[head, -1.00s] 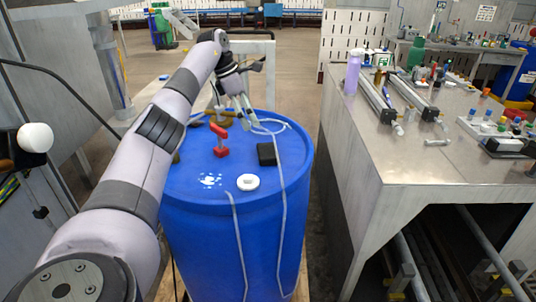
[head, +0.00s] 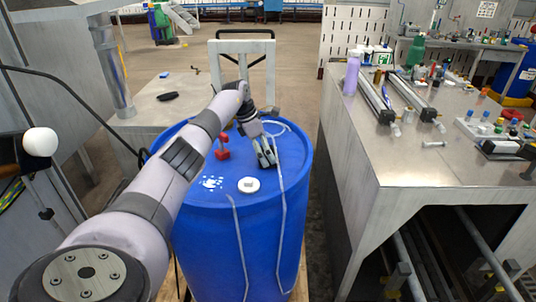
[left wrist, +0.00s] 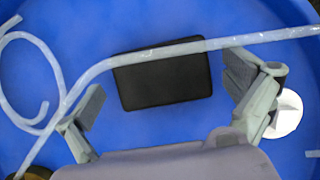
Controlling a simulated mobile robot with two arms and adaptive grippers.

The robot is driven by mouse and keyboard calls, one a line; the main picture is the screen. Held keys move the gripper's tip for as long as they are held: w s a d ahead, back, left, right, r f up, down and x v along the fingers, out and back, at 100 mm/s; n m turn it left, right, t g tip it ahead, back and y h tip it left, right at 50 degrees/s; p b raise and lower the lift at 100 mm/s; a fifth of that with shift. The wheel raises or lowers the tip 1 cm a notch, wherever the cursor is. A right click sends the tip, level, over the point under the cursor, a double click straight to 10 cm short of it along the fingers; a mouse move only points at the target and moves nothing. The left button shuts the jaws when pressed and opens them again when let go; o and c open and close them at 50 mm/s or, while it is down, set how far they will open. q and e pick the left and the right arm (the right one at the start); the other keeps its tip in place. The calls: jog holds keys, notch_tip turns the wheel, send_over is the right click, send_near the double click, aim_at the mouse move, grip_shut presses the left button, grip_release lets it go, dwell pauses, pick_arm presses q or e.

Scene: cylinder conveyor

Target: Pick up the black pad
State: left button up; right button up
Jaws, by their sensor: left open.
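The black pad (left wrist: 163,85) lies flat on the blue barrel top, in the middle of the left wrist view. A pale tube (left wrist: 200,46) crosses over its upper edge. My left gripper (left wrist: 166,100) is open, with one finger on each side of the pad and a gap between each finger and the pad. In the head view my left gripper (head: 265,160) points down at the barrel top and hides the pad. I cannot tell how high the fingertips are above the barrel. My right gripper is not in view.
The blue barrel (head: 225,250) also bears a red object (head: 222,148) and a white round piece (head: 248,185), which is close to the right finger in the left wrist view (left wrist: 287,113). A metal workbench (head: 420,165) with many small items stands at right.

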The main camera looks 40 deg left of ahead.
pick_arm(q)
jog(key=c, duration=0.9)
jog(key=shift+o, duration=0.2)
jog(key=shift+r, duration=0.1)
jog(key=shift+r, duration=0.55)
notch_tip(320, 180, up, 19)
jog(key=b, duration=0.1)
jog(key=shift+f, duration=0.1)
